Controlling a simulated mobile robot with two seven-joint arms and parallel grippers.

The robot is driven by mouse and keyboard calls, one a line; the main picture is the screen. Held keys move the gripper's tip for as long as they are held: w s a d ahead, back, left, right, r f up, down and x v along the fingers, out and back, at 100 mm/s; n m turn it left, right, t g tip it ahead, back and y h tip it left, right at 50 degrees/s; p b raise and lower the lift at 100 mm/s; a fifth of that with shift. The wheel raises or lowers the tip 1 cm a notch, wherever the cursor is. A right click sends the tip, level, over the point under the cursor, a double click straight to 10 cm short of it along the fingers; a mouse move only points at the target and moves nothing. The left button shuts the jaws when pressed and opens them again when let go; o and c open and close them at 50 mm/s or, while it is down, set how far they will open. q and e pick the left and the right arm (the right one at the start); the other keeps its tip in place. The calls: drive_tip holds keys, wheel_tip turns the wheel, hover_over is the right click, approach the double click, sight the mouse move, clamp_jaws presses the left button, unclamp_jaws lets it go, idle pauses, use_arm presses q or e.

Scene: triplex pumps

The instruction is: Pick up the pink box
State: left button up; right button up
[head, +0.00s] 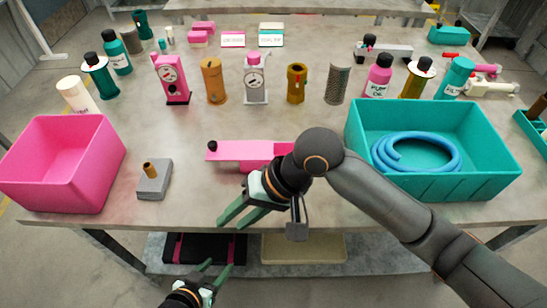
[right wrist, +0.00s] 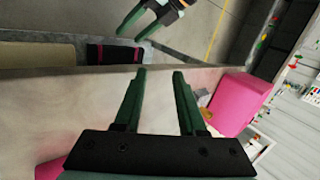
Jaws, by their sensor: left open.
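The pink box (head: 57,172) is an open-topped bin at the left end of the table, near its front edge. It also shows in the right wrist view (right wrist: 240,104), to the right beyond the fingers. My right gripper (head: 231,220) is open and empty above the table's front edge, well to the right of the pink box. Its spread fingers show in the right wrist view (right wrist: 160,76). My left gripper (head: 218,268) is open and empty, low in front of the table, apart from the box. It also shows at the top of the right wrist view (right wrist: 137,27).
A grey block with a brown peg (head: 154,180) lies right of the pink box. A pink pump part (head: 240,151) lies behind my right gripper. A teal bin (head: 480,184) with a blue hose (head: 452,155) stands right. Bottles and pumps line the back. Trays lie on the lower shelf.

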drive_tip(key=w+d+r+t+h, duration=0.1)
drive_tip(key=w+d, duration=0.1)
drive_tip(key=w+d+t+h, duration=0.1)
drive_tip(key=w+d, duration=0.1)
drive_tip(key=w+d+r+h, duration=0.1)
drive_tip(key=w+d, duration=0.1)
drive_tip(key=shift+w+r+t, duration=0.3)
drive_tip(key=shift+w+t, duration=0.05)
drive_tip(key=shift+t, duration=0.05)
drive_tip(key=w+d+r+m+t+h, duration=0.2)
drive_tip(key=w+d+r+t+h, duration=0.15)
drive_tip(key=w+d+r, duration=0.35)
drive_tip(key=shift+g+h, duration=0.45)
drive_tip(key=x, duration=0.4)
drive_tip(key=d+x, duration=0.1)
drive_tip(key=x, duration=0.1)
drive_tip(key=shift+s+f, duration=0.1)
drive_tip(key=shift+s, duration=0.25)
drive_tip(key=shift+x, duration=3.15)
drive_tip(key=shift+s+a, duration=0.1)
drive_tip(key=shift+s, duration=0.05)
clamp_jaws()
